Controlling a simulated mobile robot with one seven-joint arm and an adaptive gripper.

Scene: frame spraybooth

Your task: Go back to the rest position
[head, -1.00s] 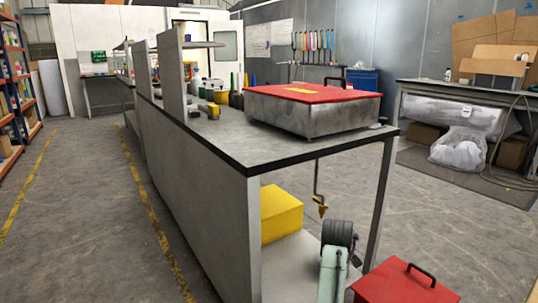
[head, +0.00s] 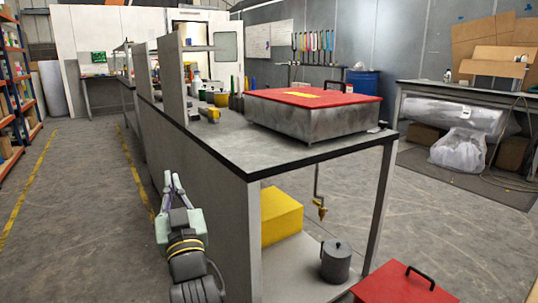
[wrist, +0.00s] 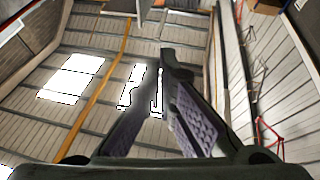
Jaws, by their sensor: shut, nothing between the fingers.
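My gripper (head: 173,175) stands in front of the long grey bench's left side panel in the head view, fingers pointing up. It is shut and empty. Its pale green housing and dark wrist show below it. In the wrist view the purple-padded fingers (wrist: 160,85) point toward the roof, with no object between them.
The bench top (head: 240,150) carries a metal box with a red lid (head: 312,98) and several small tools. Below are a yellow box (head: 282,217) and a grey lidded pot (head: 336,262). A red case (head: 405,285) is at the lower right. The floor left is clear.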

